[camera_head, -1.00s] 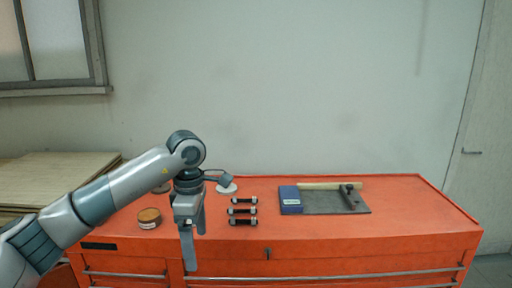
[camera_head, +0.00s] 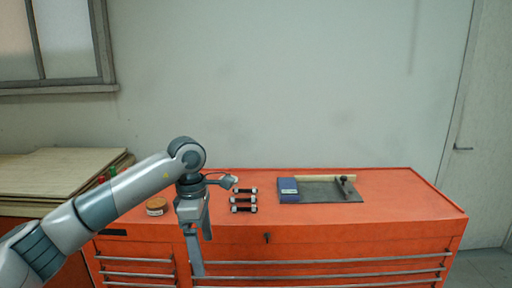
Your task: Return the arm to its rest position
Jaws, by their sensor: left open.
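My left arm comes in from the left, bends at the elbow and points its gripper down. My left gripper (camera_head: 201,252) is open and empty, in front of the near edge of the orange tool cabinet (camera_head: 400,208). Its two fingers hang apart, one in front of the drawers. My right gripper is out of view. A round brown-topped tin (camera_head: 157,206) stands on the cabinet left of the gripper.
A dark grey mat (camera_head: 325,193) with a blue box (camera_head: 288,190), a wooden strip (camera_head: 325,178) and a dark tool (camera_head: 344,183) lies on the cabinet's right half. Boards (camera_head: 50,172) are stacked at left, with small red and green items near their edge. The cabinet's right end is clear.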

